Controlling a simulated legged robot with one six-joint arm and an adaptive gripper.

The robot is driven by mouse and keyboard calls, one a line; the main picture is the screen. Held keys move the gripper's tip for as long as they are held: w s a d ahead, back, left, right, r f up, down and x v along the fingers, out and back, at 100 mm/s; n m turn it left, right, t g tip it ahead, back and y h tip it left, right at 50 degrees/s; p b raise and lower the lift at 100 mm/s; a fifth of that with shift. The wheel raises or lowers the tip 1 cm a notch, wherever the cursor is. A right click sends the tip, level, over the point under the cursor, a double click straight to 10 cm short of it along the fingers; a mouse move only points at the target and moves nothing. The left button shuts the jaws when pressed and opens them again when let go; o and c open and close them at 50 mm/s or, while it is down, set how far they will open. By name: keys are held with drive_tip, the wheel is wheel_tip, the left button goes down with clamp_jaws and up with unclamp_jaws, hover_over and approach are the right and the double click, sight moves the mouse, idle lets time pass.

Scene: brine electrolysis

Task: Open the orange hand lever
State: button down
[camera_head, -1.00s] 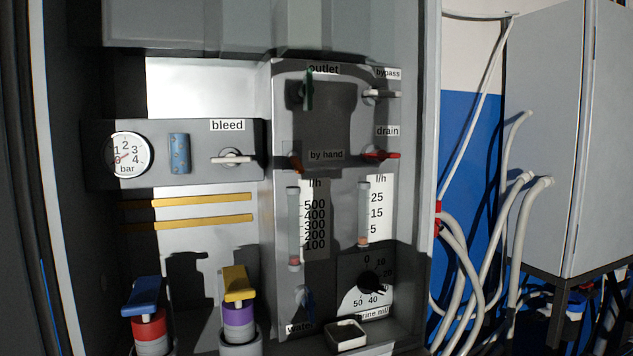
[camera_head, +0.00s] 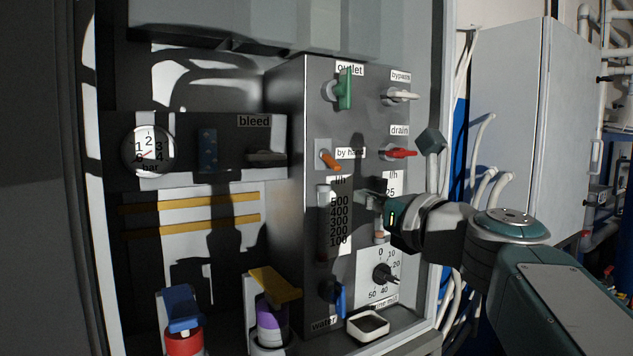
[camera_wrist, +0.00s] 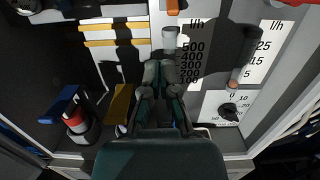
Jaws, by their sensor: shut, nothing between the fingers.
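The orange hand lever (camera_head: 330,160) sits on the grey panel beside the "by hand" label and tilts down to the right. Its orange end also shows at the top edge of the wrist view (camera_wrist: 172,6). My gripper (camera_head: 364,196) comes in from the right and is in front of the flow scales, below and to the right of the lever, apart from it. In the wrist view my gripper (camera_wrist: 161,72) has its fingers together with nothing between them, pointing up the picture toward a flow tube.
Near the orange lever are the green outlet lever (camera_head: 345,89), white bypass lever (camera_head: 403,95), red drain lever (camera_head: 401,153) and blue water lever (camera_head: 340,300). A black dial (camera_head: 383,273) and a small tray (camera_head: 368,326) are below. Blue-topped and yellow-topped bottles stand lower left.

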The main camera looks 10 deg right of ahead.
sight(331, 162)
drive_tip(key=x, duration=0.3)
drive_tip(key=d+x, duration=0.1)
drive_tip(key=x, duration=0.2)
drive_tip(key=d+x, duration=0.1)
drive_tip(key=x, duration=0.2)
drive_tip(key=shift+w+r, duration=0.25)
drive_tip(key=shift+w, duration=0.35)
drive_tip(key=shift+a, duration=0.55)
drive_tip(key=shift+s+d+r, duration=0.1)
drive_tip(key=shift+d, duration=0.25)
drive_tip(key=shift+s+a+r+g, duration=0.1)
drive_tip(key=shift+a+g, duration=0.05)
drive_tip(key=shift+g, duration=0.15)
